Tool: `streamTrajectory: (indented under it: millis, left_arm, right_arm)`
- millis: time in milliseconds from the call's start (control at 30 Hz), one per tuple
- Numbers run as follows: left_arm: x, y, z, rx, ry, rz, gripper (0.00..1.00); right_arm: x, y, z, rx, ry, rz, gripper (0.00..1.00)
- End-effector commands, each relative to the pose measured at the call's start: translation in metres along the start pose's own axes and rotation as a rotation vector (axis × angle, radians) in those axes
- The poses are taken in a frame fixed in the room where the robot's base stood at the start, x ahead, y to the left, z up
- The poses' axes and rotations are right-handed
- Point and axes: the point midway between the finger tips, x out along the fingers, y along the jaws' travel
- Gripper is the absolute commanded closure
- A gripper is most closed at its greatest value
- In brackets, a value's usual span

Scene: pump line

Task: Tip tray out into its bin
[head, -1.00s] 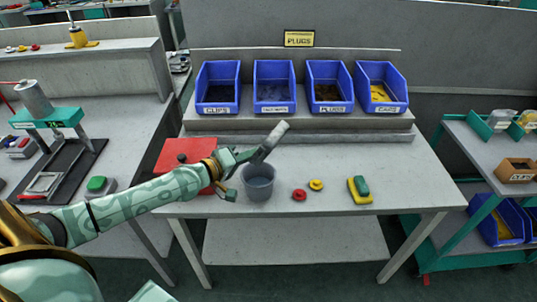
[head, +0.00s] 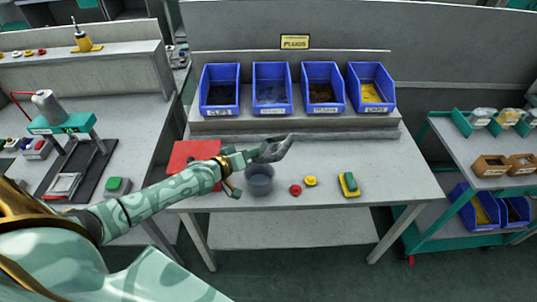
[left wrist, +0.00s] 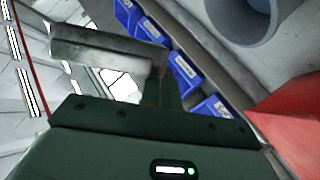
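A small grey metal tray (head: 272,149) is at the end of my left arm in the head view. It looks tilted, in front of the blue bins and above the bench beside the grey bucket (head: 260,183). My left gripper (head: 252,156) appears shut on its edge. In the left wrist view the tray (left wrist: 105,52) reaches left from the finger. Its contents cannot be made out. Blue bins stand in a row on the shelf: far left (head: 220,93), second (head: 272,92), third (head: 323,91), far right (head: 371,90). My right gripper is not in view.
A red box (head: 193,152) lies beside the bucket. A red ring (head: 295,190), a yellow ring (head: 311,181) and a green-yellow sponge (head: 348,184) lie on the bench. A cart (head: 460,145) stands at the right. The bench's right end is clear.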

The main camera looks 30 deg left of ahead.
Motion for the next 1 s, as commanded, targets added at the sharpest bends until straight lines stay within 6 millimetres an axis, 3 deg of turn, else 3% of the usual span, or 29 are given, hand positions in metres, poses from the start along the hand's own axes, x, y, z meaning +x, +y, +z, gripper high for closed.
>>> streamTrajectory:
  millis: [167, 400, 633, 833, 1000]
  left_arm:
    - [-0.001, 0.003, -0.003, 0.032, 0.0, -0.014, 1.0]
    - [-0.004, 0.011, -0.013, 0.162, 0.002, -0.069, 1.0]
    - [-0.004, 0.01, -0.011, 0.231, 0.0, -0.097, 1.0]
    - [-0.007, 0.018, -0.02, 0.347, 0.001, -0.147, 1.0]
    - [-0.008, 0.017, -0.019, 0.418, -0.001, -0.176, 1.0]
  right_arm:
    - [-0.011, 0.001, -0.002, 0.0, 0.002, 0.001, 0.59]
    - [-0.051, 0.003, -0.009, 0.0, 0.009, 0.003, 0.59]
    - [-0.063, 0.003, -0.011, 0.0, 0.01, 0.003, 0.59]
    - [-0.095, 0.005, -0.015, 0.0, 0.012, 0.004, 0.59]
    - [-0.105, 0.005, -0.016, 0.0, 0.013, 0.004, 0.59]
